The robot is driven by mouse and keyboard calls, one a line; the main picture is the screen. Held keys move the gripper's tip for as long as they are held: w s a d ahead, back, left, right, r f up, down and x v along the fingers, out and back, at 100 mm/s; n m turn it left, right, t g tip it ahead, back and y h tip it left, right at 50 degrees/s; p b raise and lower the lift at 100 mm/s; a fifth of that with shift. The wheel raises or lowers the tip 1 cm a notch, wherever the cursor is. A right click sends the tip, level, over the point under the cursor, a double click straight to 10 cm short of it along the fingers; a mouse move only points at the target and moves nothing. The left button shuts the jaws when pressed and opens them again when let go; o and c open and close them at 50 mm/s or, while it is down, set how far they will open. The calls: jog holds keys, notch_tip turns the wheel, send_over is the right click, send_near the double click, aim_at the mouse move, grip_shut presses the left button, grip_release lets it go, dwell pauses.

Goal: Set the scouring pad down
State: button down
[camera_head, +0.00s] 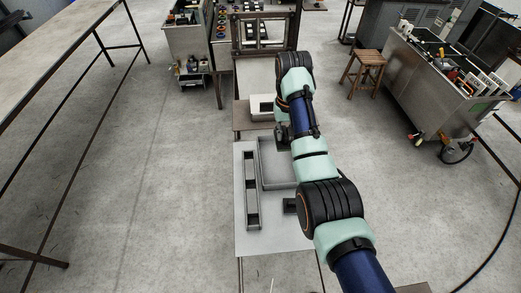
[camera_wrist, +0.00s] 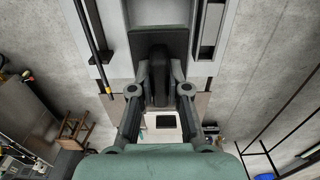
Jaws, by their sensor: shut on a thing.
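My gripper (camera_wrist: 160,62) is shut on the scouring pad (camera_wrist: 177,42), a dark grey-green flat piece at the fingertips in the wrist view. Behind the pad in that view is the floor of a large grey tray (camera_wrist: 160,11). In the head view my gripper (camera_head: 283,136) is dark and partly covered by my arm, near the far end of the grey tray (camera_head: 263,180). I cannot make out the pad in the head view. Its height above the surface is unclear.
A long narrow rack (camera_head: 251,190) stands left of the tray on the light table (camera_head: 241,240). A small dark block (camera_head: 290,205) sits near the tray's near end. A white container (camera_head: 256,107) stands beyond the tray. A wooden stool (camera_head: 368,65) and a metal cart (camera_head: 440,85) stand right.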

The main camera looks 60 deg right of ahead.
jog(key=shift+d, duration=0.15)
jog(key=shift+s+f, duration=0.15)
jog(key=shift+f, duration=0.15)
jog(key=b, duration=0.6)
send_over(280, 175)
notch_tip(280, 175, down, 15)
jog(key=shift+r, duration=0.15)
jog(key=shift+f+b, duration=0.35)
jog(key=shift+f, duration=2.05)
jog(key=shift+f, duration=0.25)
jog(key=c, duration=1.1)
grip_release()
jog(key=shift+c, duration=0.2)
jog(key=shift+r, duration=0.1)
